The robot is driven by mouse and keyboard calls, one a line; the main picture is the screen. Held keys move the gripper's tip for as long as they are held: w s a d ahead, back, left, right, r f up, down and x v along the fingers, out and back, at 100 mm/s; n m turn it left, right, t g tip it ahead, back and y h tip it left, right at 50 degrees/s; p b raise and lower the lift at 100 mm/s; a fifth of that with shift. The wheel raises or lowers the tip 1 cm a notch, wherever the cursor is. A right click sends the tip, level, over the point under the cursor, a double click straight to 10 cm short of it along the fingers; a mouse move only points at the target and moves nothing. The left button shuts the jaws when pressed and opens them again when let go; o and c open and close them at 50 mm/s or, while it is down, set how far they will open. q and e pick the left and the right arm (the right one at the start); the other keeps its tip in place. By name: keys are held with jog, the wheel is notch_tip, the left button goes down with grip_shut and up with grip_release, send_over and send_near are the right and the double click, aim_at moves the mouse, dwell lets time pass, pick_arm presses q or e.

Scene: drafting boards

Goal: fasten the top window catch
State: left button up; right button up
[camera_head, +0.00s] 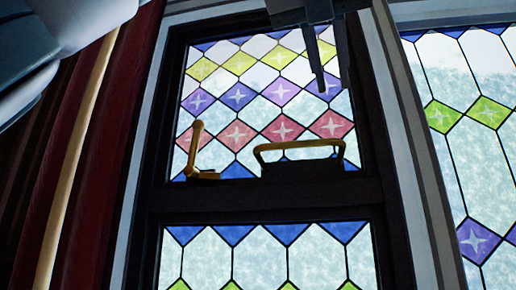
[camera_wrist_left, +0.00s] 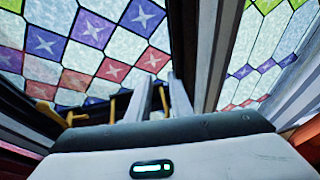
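A stained-glass window in a dark frame fills the middle of the head view. On its dark cross rail (camera_head: 260,197) sits a brass lever (camera_head: 194,148), apparently the catch, with its arm standing nearly upright and its foot on the rail. Right of it is a brass bow-shaped handle (camera_head: 298,144) on a dark mount. My left gripper (camera_head: 334,88) hangs from the top of the head view, above and right of the handle, open and empty, apart from both. In the left wrist view, the lever (camera_wrist_left: 46,110) shows at left, left of the gripper (camera_wrist_left: 160,82). My right gripper is out of view.
A dark red curtain (camera_head: 93,165) with a pale strip hangs left of the window. A pale upright post (camera_head: 397,130) stands at its right, with another patterned window (camera_head: 470,120) beyond. A lower glazed pane (camera_head: 262,258) is below the rail.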

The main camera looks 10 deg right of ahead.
aim_at(197, 136)
pick_arm(q)
jog(key=a+n+t+y, duration=0.1)
jog(key=a+n+y, duration=0.7)
jog(key=a, duration=0.8)
jog(key=y, duration=0.2)
jog(key=shift+a+r+y, duration=0.2)
jog(key=shift+a+y, duration=0.1)
jog(key=shift+w, duration=0.1)
jog(key=x, duration=1.7)
jog(key=shift+w+f, duration=0.1)
grip_shut()
